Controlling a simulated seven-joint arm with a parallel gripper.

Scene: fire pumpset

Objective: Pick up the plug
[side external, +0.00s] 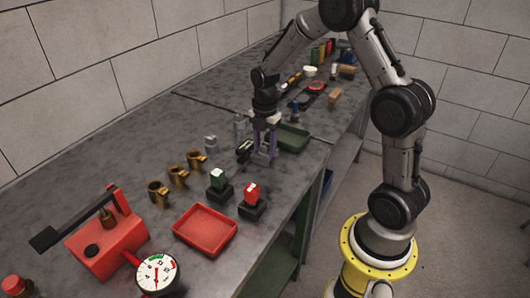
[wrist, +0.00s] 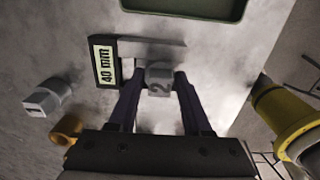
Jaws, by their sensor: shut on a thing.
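The plug (wrist: 159,82), a small grey piece marked 2, sits between the two purple fingers of my gripper (wrist: 159,76) in the wrist view. The fingers are shut on it. In the side external view my gripper (side external: 264,157) points down at the bench, just left of a green tray, and its fingers hide most of the plug. A black label block (wrist: 106,64) reading 40 mm stands beside the plug, with a pale grey bar behind. I cannot tell whether the plug touches the bench.
A grey piece marked 1 (wrist: 42,100) and a brass fitting (wrist: 66,128) are left in the wrist view. The green tray (side external: 292,138) lies close to my gripper. Red and green blocks, a red tray (side external: 205,229) and a red pump with gauge (side external: 157,273) are nearer the camera.

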